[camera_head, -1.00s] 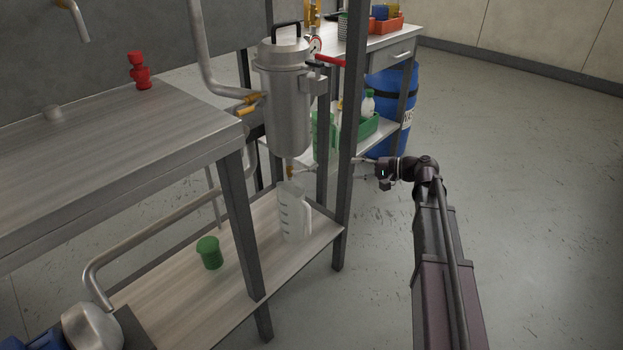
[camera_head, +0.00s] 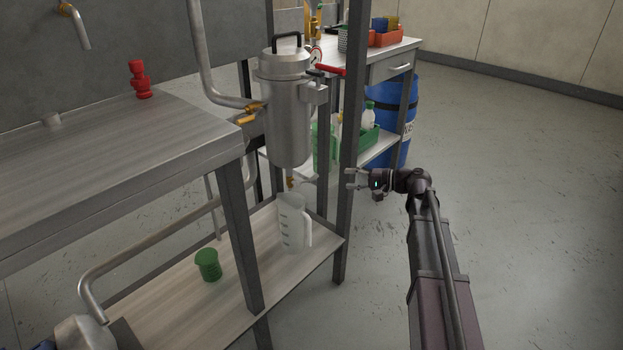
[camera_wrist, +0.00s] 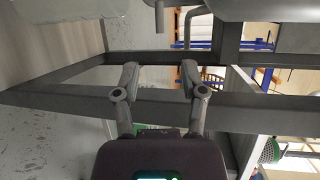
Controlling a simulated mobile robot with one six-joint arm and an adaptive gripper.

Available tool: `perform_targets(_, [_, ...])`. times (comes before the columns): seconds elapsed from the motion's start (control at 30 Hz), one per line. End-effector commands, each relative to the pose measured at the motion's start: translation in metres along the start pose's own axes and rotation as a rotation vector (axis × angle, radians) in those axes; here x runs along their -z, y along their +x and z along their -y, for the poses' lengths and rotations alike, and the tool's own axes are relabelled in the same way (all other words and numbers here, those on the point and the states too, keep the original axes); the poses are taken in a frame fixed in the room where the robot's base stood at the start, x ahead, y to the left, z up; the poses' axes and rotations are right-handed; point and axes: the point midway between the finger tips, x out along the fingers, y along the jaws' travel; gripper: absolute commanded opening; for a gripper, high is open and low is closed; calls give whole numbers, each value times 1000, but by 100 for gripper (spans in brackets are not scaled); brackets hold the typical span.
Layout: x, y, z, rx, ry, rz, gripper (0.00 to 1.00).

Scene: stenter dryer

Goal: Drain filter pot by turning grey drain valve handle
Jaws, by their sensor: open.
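The steel filter pot (camera_head: 288,115) hangs on the frame, with a black handle on its lid. A small brass drain fitting (camera_head: 289,182) sits under it, above a clear measuring jug (camera_head: 292,222) on the lower shelf. The grey drain handle is too small to make out in the head view. My gripper (camera_head: 352,179) is open and empty, right of the jug and close to the dark frame post (camera_head: 347,130). In the wrist view, my gripper's two fingers (camera_wrist: 159,74) are spread in front of a dark frame bar. A short grey rod (camera_wrist: 159,16) shows beyond them, possibly the handle.
The dark post stands close to my fingers. A green cup (camera_head: 208,265) is on the lower shelf (camera_head: 180,288). A red-handled valve (camera_head: 331,70) is near the pot's top. A blue drum (camera_head: 392,112) stands behind; the floor at right is clear.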

Motion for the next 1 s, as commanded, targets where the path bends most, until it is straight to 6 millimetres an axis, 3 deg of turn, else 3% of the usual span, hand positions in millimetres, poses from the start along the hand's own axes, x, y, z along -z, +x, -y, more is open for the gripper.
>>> perform_targets(0.6, [1,90,-1,0,0,1,54])
perform_targets(0.8, [0,109,-1,0,0,0,54])
perform_targets(1.0, [0,115,0,0,0,-1,54])
